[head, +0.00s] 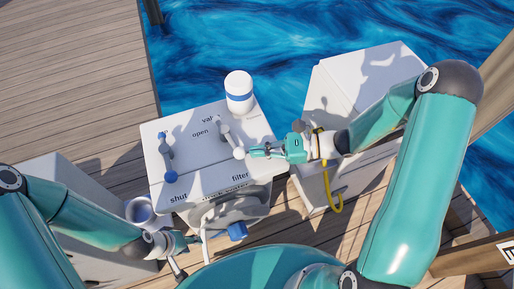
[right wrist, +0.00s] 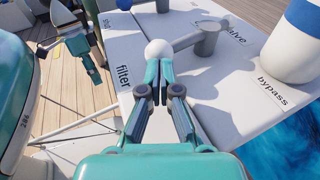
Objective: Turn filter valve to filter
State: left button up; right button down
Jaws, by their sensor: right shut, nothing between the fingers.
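The filter valve is a grey lever with a white ball knob (head: 239,153) on the white hatch top. In the right wrist view the knob (right wrist: 158,48) sits near the printed word "filter", and the lever runs from it to a grey pivot post on the right. The word "bypass" is farther right. My right gripper (head: 256,151) is shut and empty, its tips right beside the knob; contact is unclear. In the right wrist view its fingertips (right wrist: 158,68) lie just below the knob. My left gripper (head: 190,241) is low at the hatch's front left; its finger state is unclear.
A second lever with a blue knob (head: 171,176) points toward "shut". A white and blue canister (head: 239,92) stands at the back of the hatch top. A blue cap (head: 237,231) is on the front below. A white box (head: 375,75) stands at right; water lies behind.

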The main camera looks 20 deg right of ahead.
jog(key=shift+w+a+f, duration=0.1)
jog(key=shift+w+a, duration=0.05)
jog(key=shift+a, duration=0.25)
jog(key=shift+s+a+f+b, duration=0.2)
jog(key=shift+s+a+b, duration=0.35)
jog(key=shift+a+b, duration=0.3)
jog(key=shift+s+a+r, duration=0.1)
jog(key=shift+a, duration=0.25)
jog(key=shift+r, duration=0.1)
jog(key=shift+d, duration=0.1)
